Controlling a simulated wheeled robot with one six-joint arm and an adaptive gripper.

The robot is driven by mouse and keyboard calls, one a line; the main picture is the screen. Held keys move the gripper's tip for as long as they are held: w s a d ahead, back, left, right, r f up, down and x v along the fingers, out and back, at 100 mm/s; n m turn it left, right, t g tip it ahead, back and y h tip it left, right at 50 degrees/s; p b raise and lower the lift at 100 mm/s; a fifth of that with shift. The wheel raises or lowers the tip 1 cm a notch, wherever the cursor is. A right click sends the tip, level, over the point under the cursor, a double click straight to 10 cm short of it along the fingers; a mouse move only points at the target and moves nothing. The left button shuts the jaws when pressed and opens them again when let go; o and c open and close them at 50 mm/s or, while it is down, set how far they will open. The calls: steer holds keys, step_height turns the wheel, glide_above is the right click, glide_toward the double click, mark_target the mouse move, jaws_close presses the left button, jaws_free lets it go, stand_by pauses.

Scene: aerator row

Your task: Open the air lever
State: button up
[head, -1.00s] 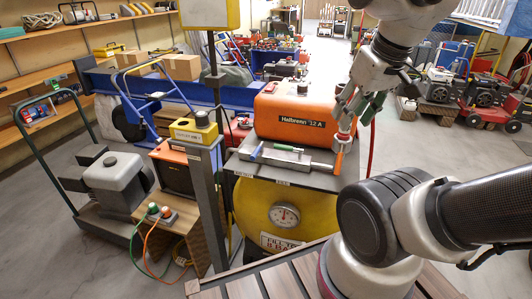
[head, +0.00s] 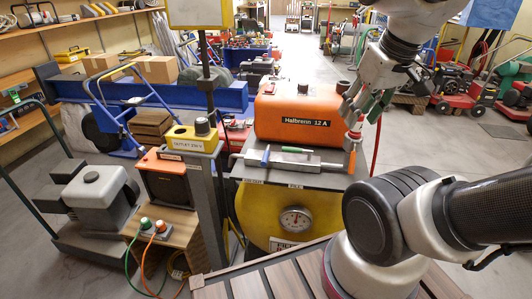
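The orange machine marked "Halbrenn 12 A" (head: 297,112) sits on top of a yellow tank (head: 255,205) with a round gauge (head: 296,219). At its right front corner a small orange lever (head: 351,161) hangs down below a red and pale fitting (head: 355,135). My gripper (head: 360,112) points down just above this fitting, its grey fingers with green pads spread apart. The fingertips are close to the fitting; I cannot tell whether they touch it. Nothing shows held between the fingers.
A metal tray (head: 282,163) with a blue-handled and a green-handled tool lies left of the lever. A red hose (head: 376,145) runs down right of it. A grey post with a yellow outlet box (head: 190,138) stands left. A wooden slatted top (head: 265,280) is in front.

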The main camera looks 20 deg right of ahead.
steer(key=shift+c, duration=0.6)
steer(key=g+h, duration=0.2)
steer(key=g, duration=0.4)
glide_above(265, 156)
steer(key=s+a, duration=0.1)
step_height(265, 156, down, 10)
steer(key=shift+a+r, duration=0.1)
steer(key=f+m, duration=0.2)
steer(key=w+f+m, duration=0.1)
steer(key=f+m, duration=0.3)
steer(key=shift+w+d+f+t, duration=0.15)
steer(key=shift+d+f+t, duration=0.2)
steer(key=shift+d+t, duration=0.05)
